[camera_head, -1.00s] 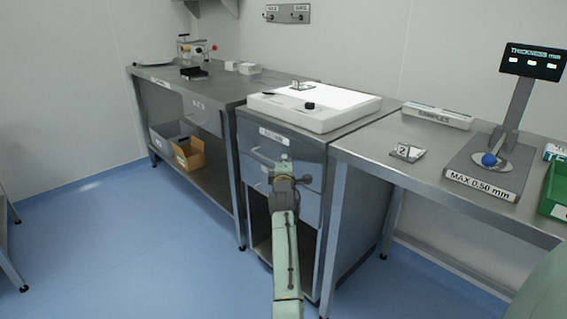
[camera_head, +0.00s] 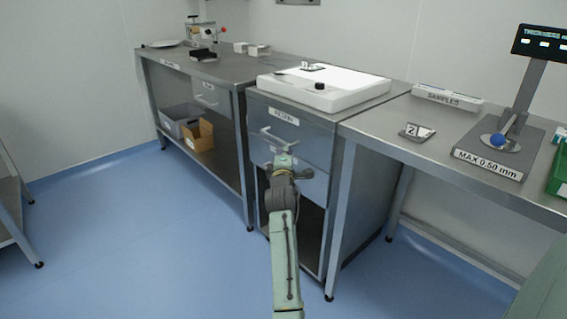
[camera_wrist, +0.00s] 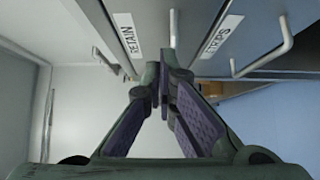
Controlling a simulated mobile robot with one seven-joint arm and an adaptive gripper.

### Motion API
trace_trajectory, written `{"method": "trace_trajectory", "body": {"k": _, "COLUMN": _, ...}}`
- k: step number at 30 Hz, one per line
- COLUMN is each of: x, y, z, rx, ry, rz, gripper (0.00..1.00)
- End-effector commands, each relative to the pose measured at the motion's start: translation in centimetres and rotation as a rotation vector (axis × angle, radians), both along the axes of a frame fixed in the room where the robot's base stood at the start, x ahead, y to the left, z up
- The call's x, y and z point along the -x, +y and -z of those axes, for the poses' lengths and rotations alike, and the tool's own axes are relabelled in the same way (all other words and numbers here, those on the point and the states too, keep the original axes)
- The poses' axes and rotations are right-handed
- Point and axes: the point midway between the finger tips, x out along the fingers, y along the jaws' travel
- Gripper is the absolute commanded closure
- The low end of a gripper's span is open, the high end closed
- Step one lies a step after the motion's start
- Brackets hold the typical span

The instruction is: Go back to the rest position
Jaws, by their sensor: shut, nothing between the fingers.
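My gripper (camera_head: 284,160) is in front of the steel drawer cabinet (camera_head: 318,155), between the table legs, at about the height of its drawers. In the wrist view its two purple-padded fingers (camera_wrist: 166,92) meet at the tips, shut with nothing between them. The upper drawer's handle (camera_head: 280,138) lies just above my gripper in the head view. The wrist view shows a drawer label reading RETAIN (camera_wrist: 129,36) and another reading SCRAPS (camera_wrist: 222,36), with bar handles near them. I cannot tell the exact gap from the fingers to the handles.
A white light box (camera_head: 345,92) stands on the cabinet. The left bench (camera_head: 215,72) has boxes on its lower shelf. The right table (camera_head: 375,125) holds a thickness gauge (camera_head: 500,145) and a green bin (camera_head: 559,170). The blue floor (camera_head: 130,235) is open at left.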

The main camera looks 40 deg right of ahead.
Motion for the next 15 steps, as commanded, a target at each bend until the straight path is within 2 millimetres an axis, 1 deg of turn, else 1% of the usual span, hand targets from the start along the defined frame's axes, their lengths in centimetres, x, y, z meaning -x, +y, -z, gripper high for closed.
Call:
{"method": "trace_trajectory", "body": {"k": 1, "x": 0.7, "y": 0.7, "z": 0.1, "rx": 0.001, "ry": -0.002, "rz": -0.001, "gripper": 1.00}}
{"method": "trace_trajectory", "body": {"k": 6, "x": 2.4, "y": 2.2, "z": 0.1, "rx": 0.001, "ry": 0.001, "rz": -0.001, "gripper": 1.00}}
{"method": "trace_trajectory", "body": {"k": 10, "x": 3.1, "y": 2.8, "z": 0.0, "rx": 0.001, "ry": 0.000, "rz": -0.002, "gripper": 1.00}}
{"method": "trace_trajectory", "body": {"k": 15, "x": 3.3, "y": 2.9, "z": -0.1, "rx": 0.001, "ry": 0.001, "rz": -0.002, "gripper": 1.00}}
